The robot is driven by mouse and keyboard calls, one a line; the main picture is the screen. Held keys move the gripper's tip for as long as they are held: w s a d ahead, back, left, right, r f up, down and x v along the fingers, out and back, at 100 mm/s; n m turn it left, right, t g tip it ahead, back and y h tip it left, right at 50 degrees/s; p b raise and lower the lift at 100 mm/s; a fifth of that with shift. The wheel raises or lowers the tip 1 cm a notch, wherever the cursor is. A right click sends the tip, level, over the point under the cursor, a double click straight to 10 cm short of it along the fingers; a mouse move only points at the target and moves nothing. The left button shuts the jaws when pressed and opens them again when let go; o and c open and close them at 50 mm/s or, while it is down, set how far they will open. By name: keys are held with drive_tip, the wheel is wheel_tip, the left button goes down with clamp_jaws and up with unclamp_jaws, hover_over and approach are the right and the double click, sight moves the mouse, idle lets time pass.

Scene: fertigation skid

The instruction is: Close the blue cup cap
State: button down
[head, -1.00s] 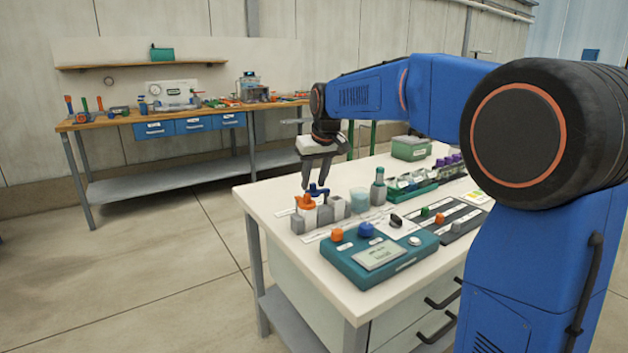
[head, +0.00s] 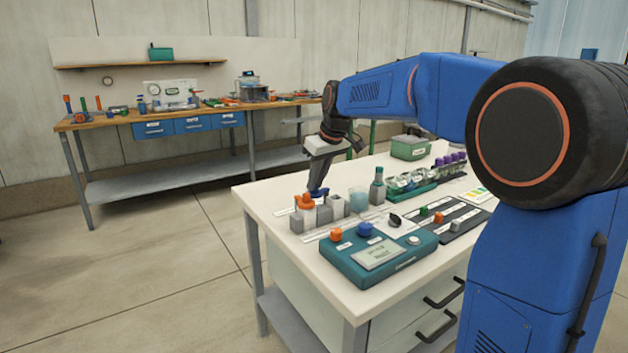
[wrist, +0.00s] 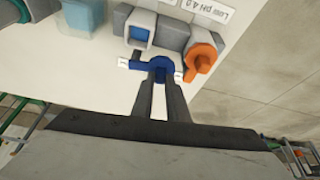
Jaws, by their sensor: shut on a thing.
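The blue cap (head: 318,193) is beside the orange cap at the near-left end of the row on the white bench. In the wrist view my gripper (wrist: 158,72) is shut on the blue cap (wrist: 160,64), its two dark fingers close together around a part of it.
The orange cap (wrist: 202,58) stands close on the right in the wrist view. The bench's left edge is close.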

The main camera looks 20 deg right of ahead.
drive_tip(key=n, duration=0.1)
drive_tip(key=s+d+n+y, duration=0.1)
drive_tip(key=n, duration=0.1)
drive_tip(key=n+g, duration=0.1)
drive_tip(key=shift+s+d+n, duration=0.15)
drive_tip(key=shift+d+n, duration=0.1)
drive_tip(key=shift+n, duration=0.05)
drive_tip(key=n, duration=0.1)
drive_tip(key=d+n+g+y, duration=0.1)
drive_tip(key=n, duration=0.2)
drive_tip(key=shift+s+d+n+g, duration=0.3)
drive_tip(key=shift+d+g, duration=0.05)
drive_tip(key=shift+g, duration=0.05)
drive_tip(key=shift+w+d+n+g, duration=0.1)
drive_tip(key=shift+d+n+g, duration=0.4)
drive_tip(key=shift+n, duration=0.65)
drive_tip(key=shift+w+d+n+g, duration=0.1)
drive_tip(key=shift+d+n+g, duration=0.3)
drive_tip(key=shift+n, duration=0.8)
drive_tip(key=shift+d+n+g, duration=0.4)
drive_tip(key=shift+d+n, duration=0.15)
drive_tip(key=shift+n, duration=0.6)
drive_tip(key=c, duration=1.7)
unclamp_jaws()
